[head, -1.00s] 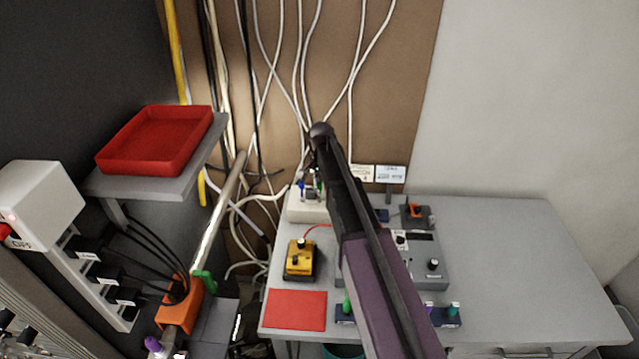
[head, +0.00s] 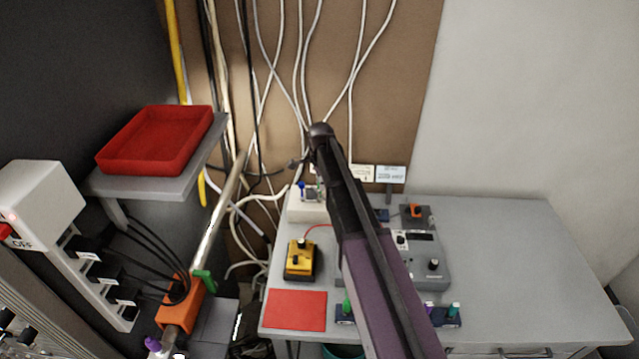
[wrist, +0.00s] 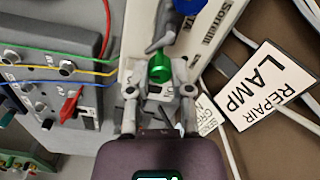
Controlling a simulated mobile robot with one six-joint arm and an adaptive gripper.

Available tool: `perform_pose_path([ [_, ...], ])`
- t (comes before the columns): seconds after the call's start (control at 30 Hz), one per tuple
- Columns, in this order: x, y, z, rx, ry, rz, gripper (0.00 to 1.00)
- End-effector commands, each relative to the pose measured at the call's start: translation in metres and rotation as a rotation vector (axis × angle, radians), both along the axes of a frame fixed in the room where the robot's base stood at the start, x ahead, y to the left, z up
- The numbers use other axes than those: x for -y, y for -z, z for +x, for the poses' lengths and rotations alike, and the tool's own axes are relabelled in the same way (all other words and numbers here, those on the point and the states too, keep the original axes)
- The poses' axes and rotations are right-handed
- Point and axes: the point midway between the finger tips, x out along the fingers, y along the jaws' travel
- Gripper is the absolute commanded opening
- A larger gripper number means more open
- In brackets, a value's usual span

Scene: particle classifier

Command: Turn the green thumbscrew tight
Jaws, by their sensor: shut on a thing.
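The green thumbscrew (wrist: 159,67) shows in the middle of the wrist view, on a pale device (wrist: 143,20) with dark lettering. My gripper (wrist: 160,62) has its two fingers on either side of the thumbscrew and is shut on it. In the head view a sliver of green (head: 320,183) shows beside my arm, on the pale device (head: 305,208) at the back of the table. My arm hides most of the gripper there. I cannot tell how tight the thumbscrew sits.
A blue knob (wrist: 187,5) is close beyond the gripper. A "REPAIR LAMP" card (wrist: 268,85) and pale cables lie at the right of the wrist view. A grey panel (wrist: 50,55) with coloured wires is at the left. The table's right side (head: 520,270) is clear.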

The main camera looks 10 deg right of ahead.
Motion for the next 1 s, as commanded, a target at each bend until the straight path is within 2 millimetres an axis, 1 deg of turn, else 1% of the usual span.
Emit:
perform_pose_path([
  [0.37,0.0005,0.0001,-0.0002,0.0,0.006,-0.001,0.0],
  [0.4,0.0005,0.0001,-0.0002,0.0,0.006,-0.001,0.34],
  [0.47,0.0005,0.0001,-0.0002,0.0,0.006,-0.001,0.52],
  [0.5,0.0005,0.0001,-0.0002,0.0,0.005,-0.001,0.64],
  [1.0,0.0001,-0.0003,-0.0002,-0.001,0.005,0.0,0.64],
])
